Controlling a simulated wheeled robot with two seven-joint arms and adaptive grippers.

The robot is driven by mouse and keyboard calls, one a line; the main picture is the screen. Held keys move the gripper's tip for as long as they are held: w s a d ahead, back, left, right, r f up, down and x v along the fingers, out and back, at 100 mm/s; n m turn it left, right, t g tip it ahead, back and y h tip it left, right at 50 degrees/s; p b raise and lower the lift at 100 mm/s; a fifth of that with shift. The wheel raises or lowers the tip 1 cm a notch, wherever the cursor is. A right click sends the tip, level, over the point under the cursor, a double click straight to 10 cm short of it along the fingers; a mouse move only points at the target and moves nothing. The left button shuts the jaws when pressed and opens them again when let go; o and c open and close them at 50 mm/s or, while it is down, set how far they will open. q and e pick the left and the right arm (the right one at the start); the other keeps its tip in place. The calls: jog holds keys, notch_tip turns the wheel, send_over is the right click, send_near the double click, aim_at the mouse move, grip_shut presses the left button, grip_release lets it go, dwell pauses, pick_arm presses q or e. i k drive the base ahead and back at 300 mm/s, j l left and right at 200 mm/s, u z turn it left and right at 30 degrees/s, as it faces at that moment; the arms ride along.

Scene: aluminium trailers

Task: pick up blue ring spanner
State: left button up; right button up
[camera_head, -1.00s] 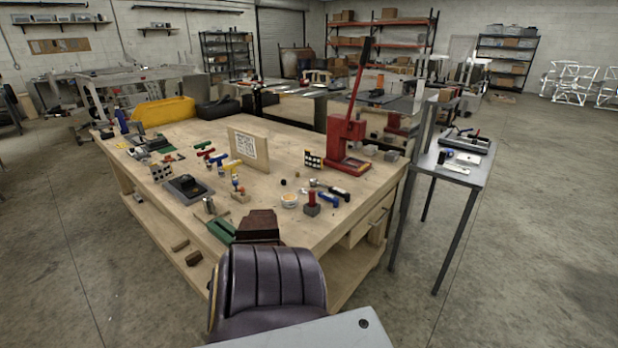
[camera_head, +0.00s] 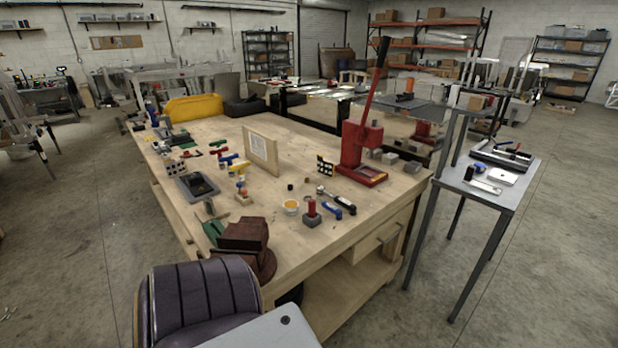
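I cannot make out for certain which item is the blue ring spanner. A small blue-handled tool (camera_head: 331,209) lies on the wooden workbench (camera_head: 291,240) near its right front edge. Close to it lies a tool with a silver end and a dark handle (camera_head: 338,198). A blue T-shaped piece (camera_head: 228,158) is further back by the upright board. A silver spanner-like tool (camera_head: 484,187) lies on the grey side table (camera_head: 512,195) at the right. Neither of my grippers is in view.
A red lever press (camera_head: 361,150) stands at the bench's right end. A dark purple padded chair (camera_head: 200,300) and a brown vise-like block (camera_head: 243,238) are at the near corner. An upright board (camera_head: 263,151) stands mid-bench. Open floor (camera_head: 560,270) lies at the right.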

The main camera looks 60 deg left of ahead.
aim_at(330, 206)
jog(key=i+u, duration=0.15)
jog(key=u, duration=0.25)
jog(key=i+u, duration=0.15)
jog(key=u, duration=0.25)
jog(key=i+u, duration=0.15)
jog(key=u, duration=0.25)
jog(key=i+l+u, duration=0.15)
jog(key=u, duration=0.25)
jog(key=i+u, duration=0.15)
jog(key=u, duration=0.2)
jog(key=i+l+u, duration=0.15)
jog(key=u, duration=0.15)
jog(key=i+l+u, duration=0.1)
jog(key=u, duration=0.25)
jog(key=l, duration=0.1)
